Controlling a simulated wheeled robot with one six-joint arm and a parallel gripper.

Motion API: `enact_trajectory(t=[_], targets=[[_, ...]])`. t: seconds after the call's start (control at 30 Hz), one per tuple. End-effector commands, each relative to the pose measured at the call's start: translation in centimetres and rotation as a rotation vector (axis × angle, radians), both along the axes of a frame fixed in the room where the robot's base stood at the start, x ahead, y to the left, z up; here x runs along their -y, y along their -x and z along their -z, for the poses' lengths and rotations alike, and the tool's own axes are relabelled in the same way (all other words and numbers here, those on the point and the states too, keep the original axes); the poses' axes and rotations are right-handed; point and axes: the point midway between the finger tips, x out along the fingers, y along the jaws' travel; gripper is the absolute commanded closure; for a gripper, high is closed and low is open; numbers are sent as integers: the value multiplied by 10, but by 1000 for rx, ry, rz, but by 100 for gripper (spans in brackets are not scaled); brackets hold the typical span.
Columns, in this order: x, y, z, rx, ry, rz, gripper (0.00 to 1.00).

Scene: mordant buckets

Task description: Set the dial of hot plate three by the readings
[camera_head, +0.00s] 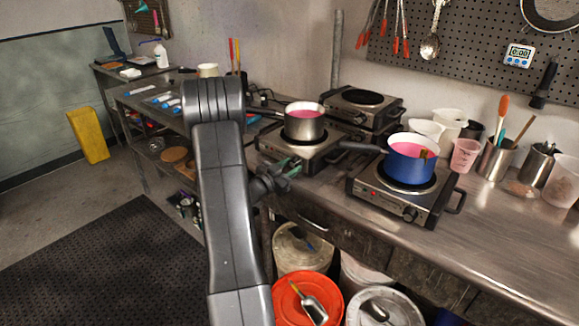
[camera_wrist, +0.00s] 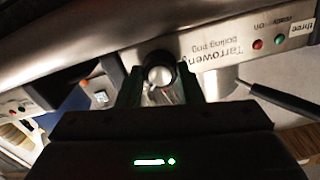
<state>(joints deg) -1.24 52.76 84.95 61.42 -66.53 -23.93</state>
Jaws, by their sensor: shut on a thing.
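Hot plate three (camera_head: 327,155) stands on the steel bench with a steel saucepan (camera_head: 303,125) of pink liquid on its ring. In the wrist view its front panel (camera_wrist: 225,55) appears upside down, with a "three" tag (camera_wrist: 302,30) and a red and a green light beside "ready" and "on". My gripper (camera_head: 288,167) is at the front of this plate. Its fingers (camera_wrist: 160,88) are shut on the round silver dial (camera_wrist: 160,75), one on each side. The dial's pointer and scale cannot be made out, and the gripper hides the dial in the head view.
A blue pot (camera_head: 408,165) of pink liquid sits on the hot plate to the right. Another hot plate (camera_head: 365,97), with nothing on it, stands behind. A timer (camera_head: 519,55) on the pegboard shows 0:00. An orange-red bucket (camera_head: 290,303) and other buckets stand below the bench edge.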

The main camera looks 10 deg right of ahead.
Motion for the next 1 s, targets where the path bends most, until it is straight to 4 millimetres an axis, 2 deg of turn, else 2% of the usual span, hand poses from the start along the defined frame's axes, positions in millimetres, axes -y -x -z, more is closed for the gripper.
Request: enact_trajectory(t=[0.5,1.0], targets=[[0,1,0,-310,235,0,90],[0,1,2,-392,297,-1,90]])
